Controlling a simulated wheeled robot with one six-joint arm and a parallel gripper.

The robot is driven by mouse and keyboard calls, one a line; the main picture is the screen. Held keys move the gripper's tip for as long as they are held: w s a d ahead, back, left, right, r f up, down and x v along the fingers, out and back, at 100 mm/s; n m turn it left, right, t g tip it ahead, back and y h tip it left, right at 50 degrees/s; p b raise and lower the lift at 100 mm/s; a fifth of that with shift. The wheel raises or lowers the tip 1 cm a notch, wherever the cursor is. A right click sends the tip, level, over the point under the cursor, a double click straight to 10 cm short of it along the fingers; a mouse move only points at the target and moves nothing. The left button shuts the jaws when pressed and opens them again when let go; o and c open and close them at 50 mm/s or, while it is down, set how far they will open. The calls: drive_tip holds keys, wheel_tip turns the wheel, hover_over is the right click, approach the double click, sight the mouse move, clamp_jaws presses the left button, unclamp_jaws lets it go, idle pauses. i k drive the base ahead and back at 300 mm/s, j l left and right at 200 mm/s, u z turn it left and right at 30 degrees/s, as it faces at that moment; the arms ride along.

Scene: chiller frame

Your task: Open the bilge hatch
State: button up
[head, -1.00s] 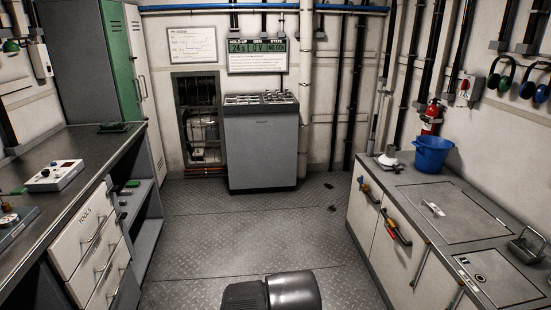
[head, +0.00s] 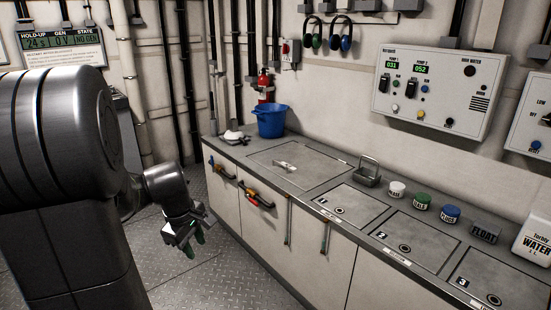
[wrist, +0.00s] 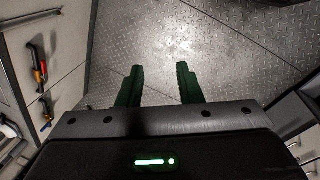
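A large closed hatch lid (head: 315,160) with a pale handle (head: 285,166) lies flush in the grey counter on the right wall. I see no label on it that names it as the bilge hatch. Smaller closed lids marked 1 (head: 345,204), 2 (head: 410,241) and 3 (head: 490,290) run along the same counter. My gripper (head: 193,243) hangs low over the floor, left of the counter front and apart from it. In the wrist view my gripper (wrist: 159,80) has its green fingers spread, with only floor between them.
A blue bucket (head: 271,121) stands at the counter's far end. A metal basket-like holder (head: 368,172) and white, green and blue caps stand behind the lids. The floor (head: 215,275) beside the counter is clear.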

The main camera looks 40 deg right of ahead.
sight(304, 168)
drive_tip(key=i+l+z, duration=0.2)
drive_tip(key=i+l, duration=0.2)
drive_tip(key=i+l+z, duration=0.2)
drive_tip(key=i, duration=0.25)
drive_tip(key=i+l+z, duration=0.15)
drive_tip(key=i+l, duration=0.2)
drive_tip(key=i+l+z, duration=0.2)
drive_tip(key=i, duration=0.4)
drive_tip(key=i+z, duration=0.2)
drive_tip(key=i, duration=0.25)
